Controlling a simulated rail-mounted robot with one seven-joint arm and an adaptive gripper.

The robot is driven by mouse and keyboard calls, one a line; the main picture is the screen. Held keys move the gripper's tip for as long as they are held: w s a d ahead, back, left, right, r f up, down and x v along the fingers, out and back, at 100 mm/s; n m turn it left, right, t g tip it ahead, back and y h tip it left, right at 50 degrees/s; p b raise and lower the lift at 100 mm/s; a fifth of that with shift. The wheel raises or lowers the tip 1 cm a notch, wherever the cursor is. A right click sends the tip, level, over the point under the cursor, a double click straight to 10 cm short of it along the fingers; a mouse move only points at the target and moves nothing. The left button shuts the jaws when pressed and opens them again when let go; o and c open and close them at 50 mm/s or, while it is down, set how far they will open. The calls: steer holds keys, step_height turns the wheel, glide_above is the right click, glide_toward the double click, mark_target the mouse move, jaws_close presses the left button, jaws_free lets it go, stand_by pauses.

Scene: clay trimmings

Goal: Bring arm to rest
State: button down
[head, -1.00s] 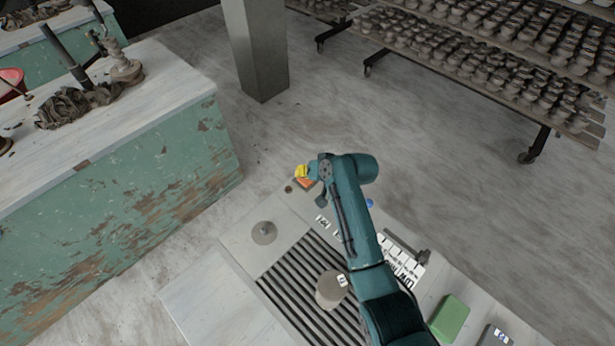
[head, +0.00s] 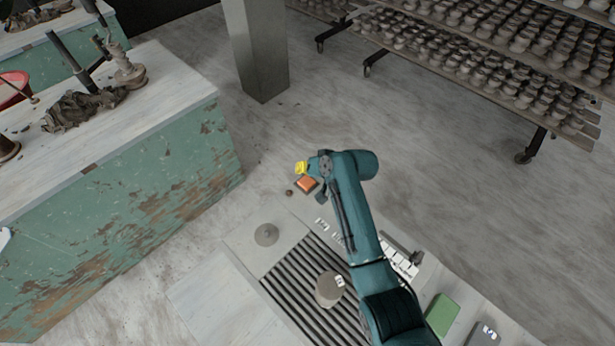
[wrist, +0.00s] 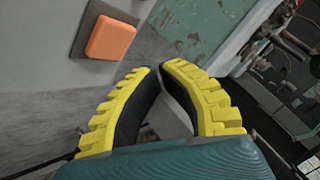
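My gripper (head: 301,168) is at the far end of my teal arm, above the far edge of the workbench (head: 218,268) in the head view. Its yellow fingers also show in the wrist view (wrist: 159,70). Their tips come together with nothing seen held between them, and a narrow wedge of background shows lower between the black pads. An orange block on a dark base (head: 307,184) lies just below the gripper in the head view. The block is at the upper left of the wrist view (wrist: 110,39), apart from the fingers.
The workbench holds a clay-coloured cylinder (head: 329,290) on a slatted grate, a grey disc (head: 266,234), a green block (head: 441,315) and white tiles. A chipped green counter (head: 130,205) stands left, a pillar (head: 257,50) behind, pot racks (head: 470,50) at back right.

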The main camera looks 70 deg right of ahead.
steer(key=shift+r+p, duration=1.2)
steer(key=shift+r, duration=0.4)
steer(key=shift+f, duration=0.1)
